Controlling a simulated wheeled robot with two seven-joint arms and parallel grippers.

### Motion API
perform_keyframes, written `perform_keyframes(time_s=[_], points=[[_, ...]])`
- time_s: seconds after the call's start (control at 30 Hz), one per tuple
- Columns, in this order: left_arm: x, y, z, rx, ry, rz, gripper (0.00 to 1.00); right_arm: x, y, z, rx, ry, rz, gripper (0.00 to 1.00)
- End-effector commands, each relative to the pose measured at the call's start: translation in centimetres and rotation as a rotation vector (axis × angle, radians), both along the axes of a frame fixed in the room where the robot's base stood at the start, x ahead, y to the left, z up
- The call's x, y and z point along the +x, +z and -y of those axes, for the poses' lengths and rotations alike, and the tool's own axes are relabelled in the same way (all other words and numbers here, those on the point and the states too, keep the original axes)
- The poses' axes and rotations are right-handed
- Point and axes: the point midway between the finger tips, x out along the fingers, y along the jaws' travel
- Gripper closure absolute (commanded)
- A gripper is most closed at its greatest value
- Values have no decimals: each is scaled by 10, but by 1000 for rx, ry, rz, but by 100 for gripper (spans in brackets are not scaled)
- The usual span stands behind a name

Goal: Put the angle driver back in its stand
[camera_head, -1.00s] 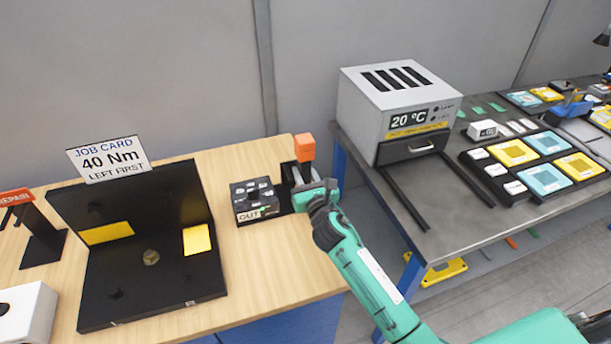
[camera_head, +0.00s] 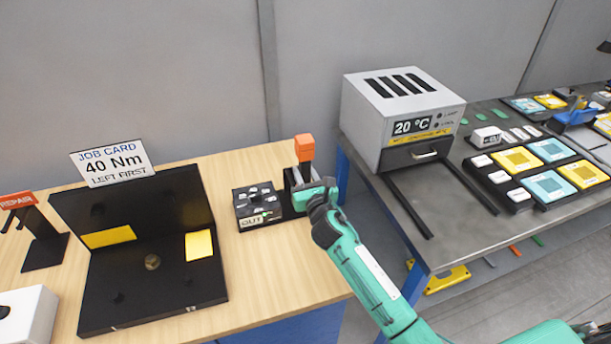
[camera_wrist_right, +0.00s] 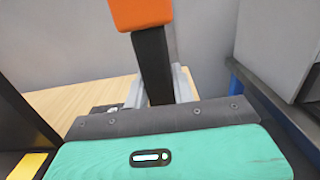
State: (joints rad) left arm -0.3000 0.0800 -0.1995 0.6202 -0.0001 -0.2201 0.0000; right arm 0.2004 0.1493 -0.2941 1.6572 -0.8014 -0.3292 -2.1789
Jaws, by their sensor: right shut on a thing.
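The angle driver shows as an orange block (camera_head: 304,148) on top of a dark upright shaft (camera_wrist_right: 152,62), above a black base (camera_head: 287,207) that appears to be its stand. It stands upright near the right end of the wooden bench. My right gripper (camera_head: 304,182) is at the shaft, shut on the driver, with its grey fingers on either side in the right wrist view (camera_wrist_right: 160,84). The driver's lower end and the stand's opening are hidden behind the gripper, so I cannot tell whether it is seated. My left gripper is not in view.
A black box marked OUT (camera_head: 258,205) stands just left of the gripper. A black fixture (camera_head: 150,295) with a job card (camera_head: 112,162) fills the bench's middle. A grey oven (camera_head: 400,115) stands on the metal table at right. A gap separates the tables.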

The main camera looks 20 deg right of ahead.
Motion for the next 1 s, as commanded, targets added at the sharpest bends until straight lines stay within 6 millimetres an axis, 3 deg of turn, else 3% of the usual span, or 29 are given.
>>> perform_keyframes(time_s=[1.0], points=[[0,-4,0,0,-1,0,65,26,4,-1,0,1,7,100]])
